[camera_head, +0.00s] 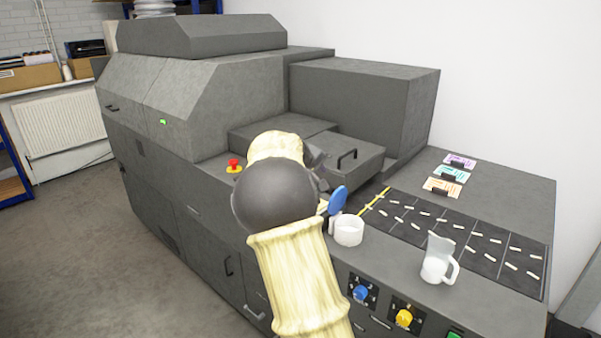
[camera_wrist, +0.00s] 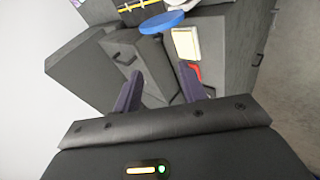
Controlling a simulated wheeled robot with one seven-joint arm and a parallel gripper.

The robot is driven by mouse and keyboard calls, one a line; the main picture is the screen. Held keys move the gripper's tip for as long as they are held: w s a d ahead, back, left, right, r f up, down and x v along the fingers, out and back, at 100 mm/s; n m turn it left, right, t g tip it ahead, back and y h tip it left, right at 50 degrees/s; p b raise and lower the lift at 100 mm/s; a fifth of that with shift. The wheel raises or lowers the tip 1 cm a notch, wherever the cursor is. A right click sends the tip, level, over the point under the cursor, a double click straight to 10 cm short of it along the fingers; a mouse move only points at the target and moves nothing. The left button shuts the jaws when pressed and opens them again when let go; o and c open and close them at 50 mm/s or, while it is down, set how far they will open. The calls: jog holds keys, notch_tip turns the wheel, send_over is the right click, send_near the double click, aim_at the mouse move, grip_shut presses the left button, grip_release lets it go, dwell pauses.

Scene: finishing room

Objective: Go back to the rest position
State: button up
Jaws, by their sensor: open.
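My gripper shows in the wrist view (camera_wrist: 160,82) with its two dark fingers apart and nothing between them. In the head view my pale arm and dark wrist rise over the front of the grey machine (camera_head: 200,100) and mostly hide the gripper. A blue disc (camera_head: 338,201) stands just right of my wrist. It also shows beyond the fingertips in the wrist view (camera_wrist: 161,22); I cannot tell what bears it.
A white mug (camera_head: 348,231) and white jug (camera_head: 438,262) stand on the counter near the dark marked panel (camera_head: 477,240). A red button (camera_head: 234,164) is left of my wrist. Blue (camera_head: 361,293) and yellow (camera_head: 404,317) knobs are on the front. Open floor (camera_head: 90,260) lies left.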

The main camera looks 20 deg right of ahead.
jog(key=s+a+f+m+g+y, duration=0.1)
jog(key=s+a+f, duration=0.4)
jog(key=s, duration=0.5)
jog(key=s+a+f+m+g+y, duration=0.1)
jog(key=s+a+f+y, duration=0.3)
jog(key=s+a, duration=0.6)
jog(key=s+a+f+m+g+y, duration=0.1)
jog(key=s+a+f+y, duration=0.1)
jog(key=s+a+f, duration=0.4)
jog(key=s+a, duration=0.2)
jog(key=s, duration=0.3)
jog(key=shift+s+a+m, duration=0.15)
jog(key=shift+s+m, duration=0.1)
jog(key=shift+m, duration=0.15)
jog(key=shift+c, duration=0.5)
